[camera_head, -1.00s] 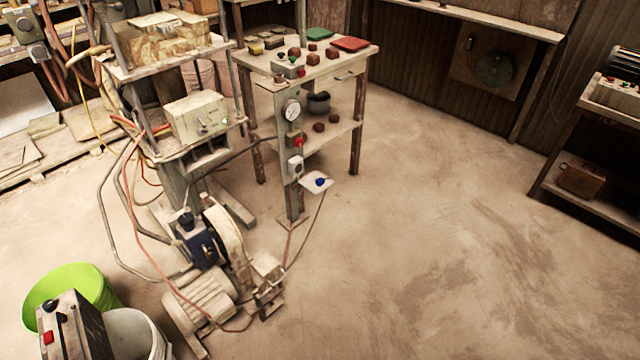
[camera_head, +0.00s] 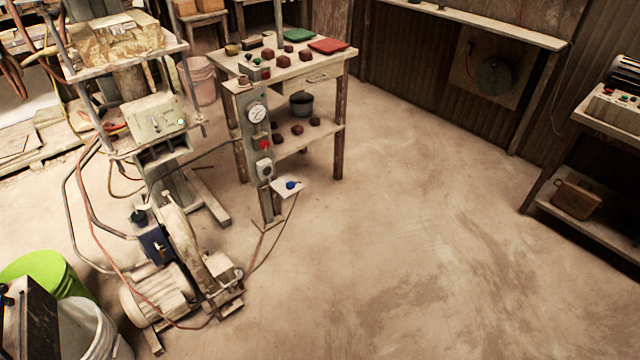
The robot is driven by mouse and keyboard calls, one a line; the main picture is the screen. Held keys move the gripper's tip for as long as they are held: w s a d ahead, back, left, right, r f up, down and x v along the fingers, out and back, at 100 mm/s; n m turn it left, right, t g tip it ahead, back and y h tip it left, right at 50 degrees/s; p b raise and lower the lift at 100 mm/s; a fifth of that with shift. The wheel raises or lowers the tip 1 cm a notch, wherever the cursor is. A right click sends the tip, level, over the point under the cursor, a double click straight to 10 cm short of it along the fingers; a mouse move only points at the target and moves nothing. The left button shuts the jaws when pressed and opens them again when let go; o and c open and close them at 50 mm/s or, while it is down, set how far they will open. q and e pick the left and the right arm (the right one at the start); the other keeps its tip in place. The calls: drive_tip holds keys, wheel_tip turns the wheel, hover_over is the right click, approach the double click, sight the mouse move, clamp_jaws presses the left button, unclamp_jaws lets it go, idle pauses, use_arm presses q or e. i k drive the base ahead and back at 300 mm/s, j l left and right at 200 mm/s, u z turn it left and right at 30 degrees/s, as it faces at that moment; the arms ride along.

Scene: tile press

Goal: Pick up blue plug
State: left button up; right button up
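The blue plug (camera_head: 292,185) is small and lies on a little white shelf (camera_head: 281,192) low on the front of a narrow post. The post (camera_head: 249,135) carries a round gauge (camera_head: 257,113), a red button (camera_head: 265,145) and a pale socket-like box (camera_head: 264,170) just above the shelf. Neither of my grippers shows in the head view, and nothing touches the plug.
The press machine (camera_head: 155,130) with a motor (camera_head: 158,292) and hoses stands left of the post. A wooden table (camera_head: 298,70) with dark red blocks is behind it. Buckets (camera_head: 85,325) sit at bottom left. The floor (camera_head: 420,200) to the right is clear.

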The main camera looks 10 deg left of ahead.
sight(290, 185)
drive_tip(key=i+l+z, duration=0.15)
drive_tip(key=i+z, duration=0.2)
drive_tip(key=i, duration=0.55)
